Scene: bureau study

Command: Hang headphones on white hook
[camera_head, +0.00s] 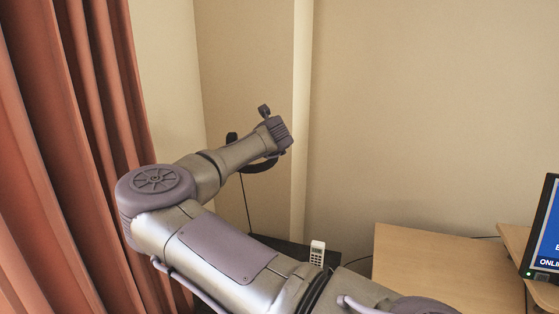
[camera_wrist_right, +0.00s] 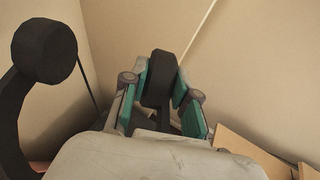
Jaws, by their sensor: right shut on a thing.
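My right gripper (camera_wrist_right: 161,82) is shut on a black part of the headphones in the right wrist view, with teal finger pads on both sides. A round black ear cup (camera_wrist_right: 45,50) and the curved black band (camera_wrist_right: 12,115) show at the left of that view. In the head view my right arm reaches up towards the wall corner and hides its fingers. The headphones' dark band (camera_head: 262,166) shows just below the wrist, in the air, with a thin cable hanging down. I cannot make out the white hook in either view. My left gripper is not in view.
Red-brown curtains (camera_head: 70,150) hang at the left. Beige walls meet behind the arm, with a pale vertical edge (camera_head: 301,110). A wooden desk (camera_head: 430,262) and a monitor (camera_head: 548,225) stand at the right. A white handset (camera_head: 317,252) stands on a dark surface below.

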